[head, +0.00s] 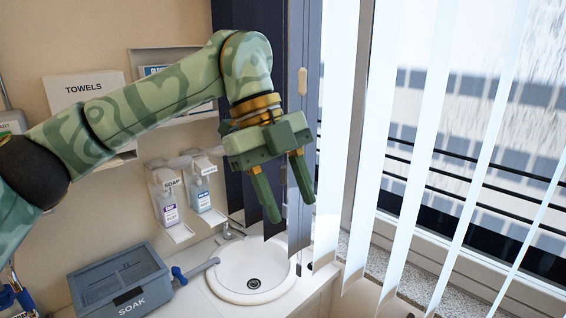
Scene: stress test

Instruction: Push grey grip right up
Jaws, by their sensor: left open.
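My left gripper (290,209) comes in from the upper left on a green patterned arm. Its two green fingers point down, apart, with nothing between them. They are in front of the dark blind slats (283,205), above the sink. A small pale, rounded grip (302,82) shows against the dark panel just above the gripper; it looks more beige than grey. A thin dark piece (299,269) hangs below the fingers by the sink's right rim. I cannot tell which of these is the grey grip. My right gripper is not in view.
White vertical blind slats (407,170) hang before the window at right. A round white sink (254,272) is below. A grey SOAK box (117,277) stands left of it. Soap bottles (166,196) and a TOWELS box (86,88) are on the wall.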

